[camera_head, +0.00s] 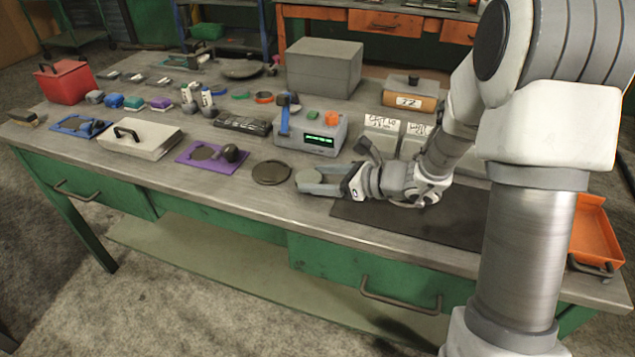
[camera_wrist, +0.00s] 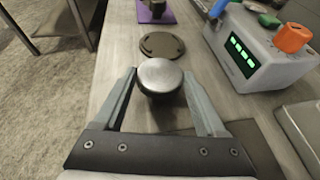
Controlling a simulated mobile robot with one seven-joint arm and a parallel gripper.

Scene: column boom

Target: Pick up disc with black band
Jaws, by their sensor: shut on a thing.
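The disc with black band (camera_head: 308,176) is between the fingers of my gripper (camera_head: 328,181), above the front part of the workbench. In the wrist view the disc (camera_wrist: 160,74) shows a round, light grey metal top and a dark side below it. My gripper (camera_wrist: 160,82) is shut on it, with one finger at each side. The disc's underside is hidden, and I cannot tell whether it touches the bench.
A flat dark round plate (camera_head: 272,172) lies just left of the disc. A purple tray (camera_head: 212,153) lies farther left. A grey box with a green display (camera_head: 311,133) stands behind. A dark mat (camera_head: 410,221) lies under my arm.

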